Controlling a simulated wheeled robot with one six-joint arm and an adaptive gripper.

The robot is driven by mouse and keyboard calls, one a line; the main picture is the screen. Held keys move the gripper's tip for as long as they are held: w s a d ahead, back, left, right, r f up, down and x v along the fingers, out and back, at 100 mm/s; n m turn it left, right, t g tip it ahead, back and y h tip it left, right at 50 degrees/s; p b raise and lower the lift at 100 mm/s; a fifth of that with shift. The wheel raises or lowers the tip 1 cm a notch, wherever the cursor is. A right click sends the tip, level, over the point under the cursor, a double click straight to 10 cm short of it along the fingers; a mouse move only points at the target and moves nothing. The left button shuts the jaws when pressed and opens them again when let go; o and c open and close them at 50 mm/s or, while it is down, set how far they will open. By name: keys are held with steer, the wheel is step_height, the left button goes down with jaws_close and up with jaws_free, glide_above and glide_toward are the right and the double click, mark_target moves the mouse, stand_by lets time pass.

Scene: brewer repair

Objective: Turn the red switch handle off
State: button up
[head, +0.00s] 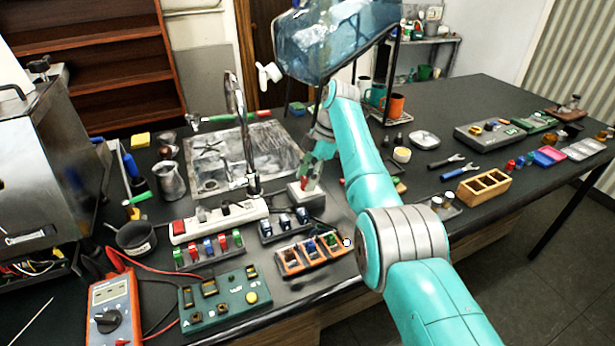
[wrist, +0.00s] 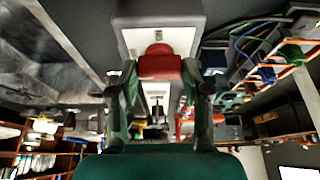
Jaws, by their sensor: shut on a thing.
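The red switch handle (wrist: 160,63) sits on a light-faced grey switch box (wrist: 186,16) in the wrist view. My gripper (wrist: 160,76) has one finger on each side of the handle and is shut on it. In the head view, the switch box (head: 305,196) stands on the dark bench just right of the tap, and my gripper (head: 308,176) reaches down onto it from above. Only a small bit of the red handle (head: 304,184) shows there, and the fingers hide most of it.
A tall metal tap (head: 236,110) and sink stand left of my gripper. A white power strip (head: 215,222), orange-framed tray (head: 312,255) and green panel (head: 220,302) lie in front. A large blue water bottle (head: 335,35) hangs above. A wooden box (head: 484,188) is on the right.

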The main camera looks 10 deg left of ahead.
steer(key=o, duration=1.2)
steer(key=shift+c, duration=0.2)
steer(key=shift+d+r, duration=0.1)
steer(key=v, duration=0.7)
steer(key=shift+r, duration=0.1)
